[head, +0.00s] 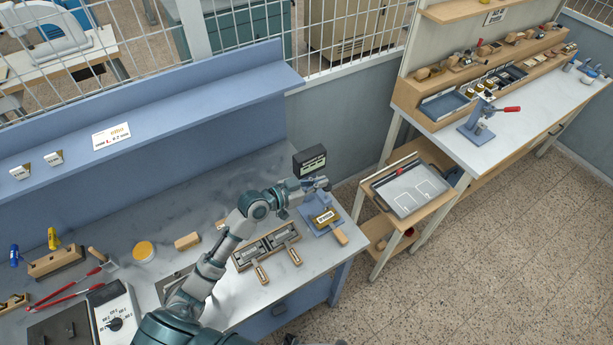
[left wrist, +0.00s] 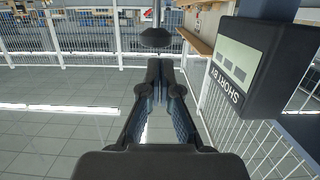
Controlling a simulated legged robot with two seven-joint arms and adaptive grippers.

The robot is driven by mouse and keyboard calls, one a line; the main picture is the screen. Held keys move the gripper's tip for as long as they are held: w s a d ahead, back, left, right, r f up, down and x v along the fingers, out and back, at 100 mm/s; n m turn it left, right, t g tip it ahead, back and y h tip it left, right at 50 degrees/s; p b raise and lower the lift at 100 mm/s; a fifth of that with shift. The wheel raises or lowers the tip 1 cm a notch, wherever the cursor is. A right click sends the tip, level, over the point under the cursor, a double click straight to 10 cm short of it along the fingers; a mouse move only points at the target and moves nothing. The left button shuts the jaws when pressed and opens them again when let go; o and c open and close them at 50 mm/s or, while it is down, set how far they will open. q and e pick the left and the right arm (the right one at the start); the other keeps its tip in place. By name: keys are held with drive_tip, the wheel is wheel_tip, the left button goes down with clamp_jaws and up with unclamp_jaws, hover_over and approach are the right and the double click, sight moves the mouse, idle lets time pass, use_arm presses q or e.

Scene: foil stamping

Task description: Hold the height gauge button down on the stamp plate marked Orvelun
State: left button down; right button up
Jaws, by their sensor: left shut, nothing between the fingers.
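The height gauge has a dark display box (head: 310,161) above a blue-grey base (head: 336,210) at the right end of the bench. In the left wrist view the display (left wrist: 238,62) is close on the right and reads "SHORT BY"; its figures are not legible. A dark round foot on a rod (left wrist: 155,38) shows just beyond my fingertips; I cannot tell if they touch. My left gripper (head: 318,184) is shut and empty beside the gauge, above the plate.
A wooden rack (head: 240,264) with more handled plates lies left of the gauge. A wooden block (head: 187,241), yellow tin (head: 143,251) and red-handled tongs (head: 75,288) lie farther left. A blue shelf (head: 200,98) runs behind. A side table (head: 403,188) stands right, across a gap.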

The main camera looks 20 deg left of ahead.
use_arm(q)
drive_tip(key=shift+d+f, duration=0.25)
drive_tip(key=shift+d, duration=0.25)
drive_tip(key=shift+d+f, duration=0.25)
drive_tip(key=shift+d, duration=0.25)
wheel_tip(320, 180, down, 6)
drive_tip(key=a+b, duration=0.2)
drive_tip(key=b, duration=0.3)
wheel_tip(320, 180, up, 5)
drive_tip(key=d+p, duration=0.1)
drive_tip(key=p, duration=0.4)
drive_tip(key=b+v, duration=0.3)
drive_tip(key=v, duration=0.7)
drive_tip(key=shift+s, duration=0.25)
use_arm(e)
drive_tip(key=shift+s+d+f, duration=0.25)
drive_tip(key=shift+d+f, duration=0.1)
drive_tip(key=shift+f, duration=0.2)
drive_tip(key=shift+s+d+f, duration=0.25)
drive_tip(key=shift+d+f, duration=0.1)
drive_tip(key=shift+f, duration=0.25)
drive_tip(key=shift+s+d+f, duration=0.25)
drive_tip(key=shift+d+f, duration=0.1)
drive_tip(key=shift+f, duration=0.2)
